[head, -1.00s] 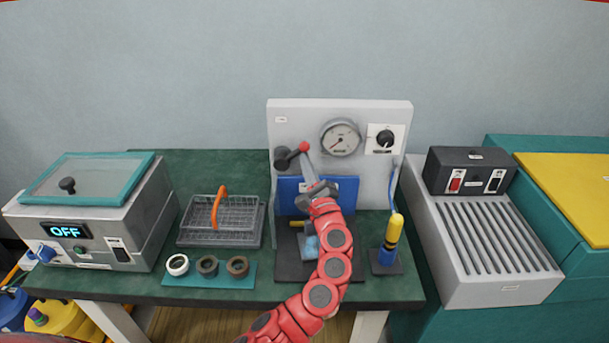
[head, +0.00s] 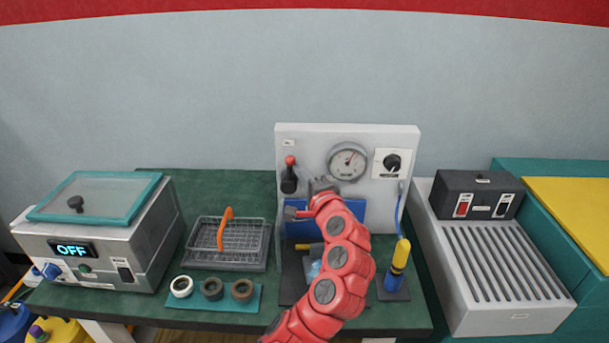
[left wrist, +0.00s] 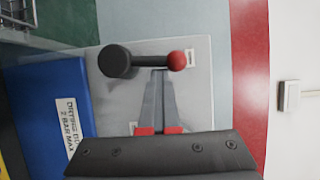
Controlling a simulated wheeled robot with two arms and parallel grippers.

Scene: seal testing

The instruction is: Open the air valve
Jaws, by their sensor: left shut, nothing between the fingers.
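The air valve is a black lever with a red ball end (head: 290,161) on a dark hub (head: 289,183), at the left of the grey panel. It stands upright. In the left wrist view the valve hub (left wrist: 118,60) and red ball (left wrist: 177,59) lie across the picture above my fingertips. My left gripper (head: 312,186) is just right of the lever in the head view. It also shows in the left wrist view (left wrist: 159,78), shut and empty, with its tips at or very near the lever arm; I cannot tell if they touch. My right gripper is out of view.
The panel (head: 400,137) carries a gauge (head: 347,161), its needle pointing to the upper right, and a black knob (head: 392,162). A blue guard (head: 350,212) is below, partly hidden by my arm. A wire basket (head: 230,240) and several rings stand left.

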